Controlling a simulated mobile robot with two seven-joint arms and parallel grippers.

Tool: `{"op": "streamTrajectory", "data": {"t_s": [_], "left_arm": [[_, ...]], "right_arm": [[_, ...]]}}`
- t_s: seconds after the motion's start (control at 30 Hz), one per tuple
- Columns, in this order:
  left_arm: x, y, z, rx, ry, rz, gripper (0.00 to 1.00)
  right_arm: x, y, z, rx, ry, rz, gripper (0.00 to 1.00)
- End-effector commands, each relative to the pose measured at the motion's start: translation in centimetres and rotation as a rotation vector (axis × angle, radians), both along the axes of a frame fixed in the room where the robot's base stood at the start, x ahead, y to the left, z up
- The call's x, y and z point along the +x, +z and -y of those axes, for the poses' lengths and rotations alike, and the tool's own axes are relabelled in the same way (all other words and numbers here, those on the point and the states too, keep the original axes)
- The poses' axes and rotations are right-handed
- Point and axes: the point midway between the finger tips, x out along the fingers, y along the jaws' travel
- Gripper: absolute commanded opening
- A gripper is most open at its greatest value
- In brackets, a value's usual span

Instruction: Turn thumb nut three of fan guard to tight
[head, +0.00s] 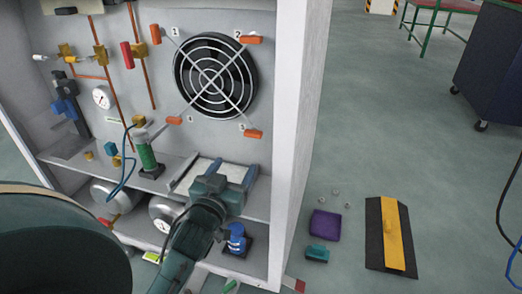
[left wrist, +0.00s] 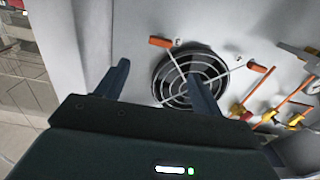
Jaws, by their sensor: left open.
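The round black fan guard (head: 215,77) is on the grey panel, with orange thumb nuts at its four bracket ends. Thumb nut three (head: 253,133) is at the lower right beside a small label; its wing lies nearly level. My open, empty left gripper (head: 233,172) is below the guard in the head view, apart from the nut. In the left wrist view, which looks turned over, my left gripper's fingers (left wrist: 158,68) stand apart before the fan guard (left wrist: 176,90). The nut at upper left there (left wrist: 160,42) appears to be thumb nut three. My right gripper is not in view.
Left of the fan are copper pipes, valves and a gauge (head: 102,97). A green-and-white cylinder (head: 146,155) stands on the shelf below. The cabinet's white side wall (head: 300,130) bounds the right. A purple block (head: 325,224) and a black-and-yellow ramp (head: 390,235) lie on the floor.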

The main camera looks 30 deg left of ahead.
Motion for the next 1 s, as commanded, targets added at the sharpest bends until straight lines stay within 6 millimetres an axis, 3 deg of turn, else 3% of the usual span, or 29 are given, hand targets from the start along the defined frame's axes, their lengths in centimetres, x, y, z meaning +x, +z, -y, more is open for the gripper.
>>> {"op": "streamTrajectory", "data": {"t_s": [0.17,0.6,0.8,1.0], "left_arm": [[1.8,0.1,-0.5,0.002,0.0,0.006,0.67],[10.3,0.0,-2.5,0.002,0.001,0.001,0.67],[12.3,0.0,-3.0,0.002,0.0,0.0,0.67],[12.7,0.0,-3.1,0.001,0.001,-0.001,0.67]], "right_arm": [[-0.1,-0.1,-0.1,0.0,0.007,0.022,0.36],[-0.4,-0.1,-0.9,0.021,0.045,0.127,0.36],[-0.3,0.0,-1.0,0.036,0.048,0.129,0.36],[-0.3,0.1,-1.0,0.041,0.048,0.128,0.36]]}}
